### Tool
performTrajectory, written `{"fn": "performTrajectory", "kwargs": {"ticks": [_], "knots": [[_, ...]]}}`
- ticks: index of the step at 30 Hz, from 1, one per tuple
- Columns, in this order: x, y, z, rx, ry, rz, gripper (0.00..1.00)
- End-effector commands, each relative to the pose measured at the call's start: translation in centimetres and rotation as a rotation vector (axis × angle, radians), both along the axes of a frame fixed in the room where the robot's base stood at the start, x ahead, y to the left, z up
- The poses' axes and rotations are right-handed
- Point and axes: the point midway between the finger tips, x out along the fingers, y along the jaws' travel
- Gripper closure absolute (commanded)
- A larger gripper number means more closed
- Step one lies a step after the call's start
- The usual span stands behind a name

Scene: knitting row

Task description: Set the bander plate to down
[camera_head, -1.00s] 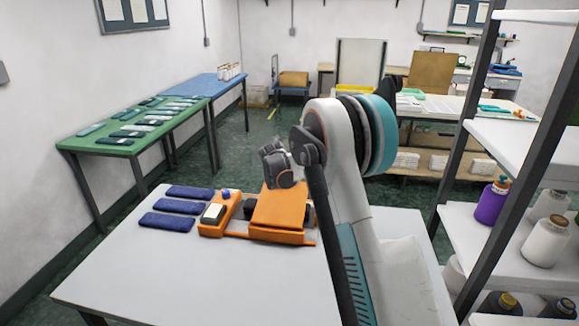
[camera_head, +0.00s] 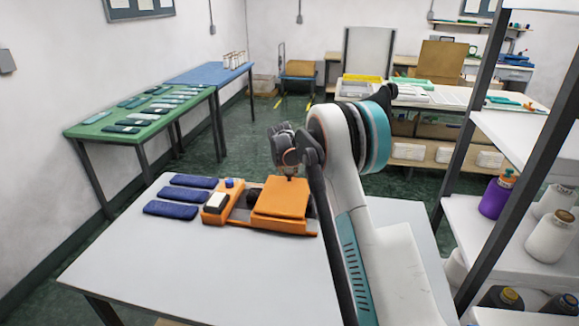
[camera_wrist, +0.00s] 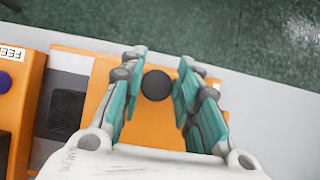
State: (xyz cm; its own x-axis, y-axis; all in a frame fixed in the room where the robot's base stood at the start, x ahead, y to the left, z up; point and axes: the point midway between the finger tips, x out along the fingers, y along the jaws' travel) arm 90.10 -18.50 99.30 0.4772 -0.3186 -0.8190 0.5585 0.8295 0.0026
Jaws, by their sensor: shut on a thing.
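The bander (camera_head: 214,218) is an orange machine on the white table. Its orange plate (camera_head: 282,197) lies nearly flat over the right part of the base; a small gap underneath cannot be ruled out. In the wrist view the plate (camera_wrist: 150,125) shows below a round dark knob (camera_wrist: 157,84) near its far edge. My gripper (camera_wrist: 158,80) has its teal fingers on either side of this knob and is shut on it. In the head view my gripper (camera_head: 288,168) is above the plate's far edge, its fingertips partly hidden by my arm.
Several dark blue folded pieces (camera_head: 171,209) lie left of the bander on the white table (camera_head: 210,275). The table's front is clear. A shelf rack (camera_head: 497,215) with bottles stands close on the right. A green table (camera_head: 125,138) stands at the back left.

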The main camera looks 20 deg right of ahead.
Motion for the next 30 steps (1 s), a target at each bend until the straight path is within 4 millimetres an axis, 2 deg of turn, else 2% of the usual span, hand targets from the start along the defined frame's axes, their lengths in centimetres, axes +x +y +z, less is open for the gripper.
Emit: {"fn": "performTrajectory", "kwargs": {"ticks": [1, 3, 16, 20, 30], "knots": [[-0.2, -0.2, -0.6, 0.002, 0.006, -0.003, 0.63], [-0.1, -0.2, -0.5, 0.002, 0.005, -0.003, 0.49], [-0.4, 0.1, 0.2, 0.001, 0.003, -0.002, 0.49], [-1.1, 0.6, 1.5, 0.001, 0.003, -0.002, 0.49], [-4.3, 2.7, 6.8, 0.000, 0.003, -0.001, 0.49]]}}
